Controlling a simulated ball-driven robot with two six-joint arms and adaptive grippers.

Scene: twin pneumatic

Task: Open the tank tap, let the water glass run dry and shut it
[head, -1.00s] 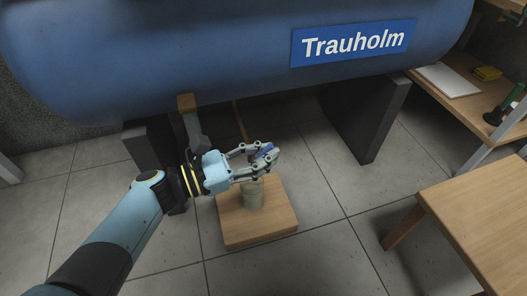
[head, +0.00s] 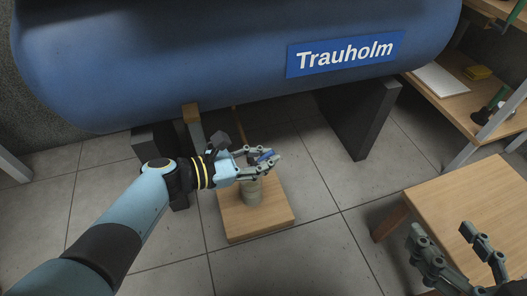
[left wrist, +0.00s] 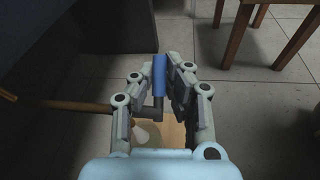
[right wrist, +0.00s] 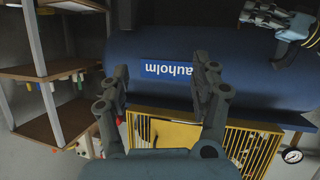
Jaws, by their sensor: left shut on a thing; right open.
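The big blue tank (head: 220,65) lies across the top of the head view with a "Trauholm" sign. A thin pipe (head: 238,122) comes down from it to the tap, whose blue handle (left wrist: 160,75) is between the fingers of my left gripper (head: 274,157). My left gripper is shut on this handle. The water glass (head: 252,192) stands below the gripper on a wooden board (head: 233,230); its upper part is partly hidden. I cannot tell its water level or whether water flows. My right gripper (head: 448,238) is open and empty at the lower right.
A wooden stool or table (head: 465,200) stands at the right, close to my right gripper. Dark supports (head: 358,115) hold the tank. The tiled floor around the board is clear.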

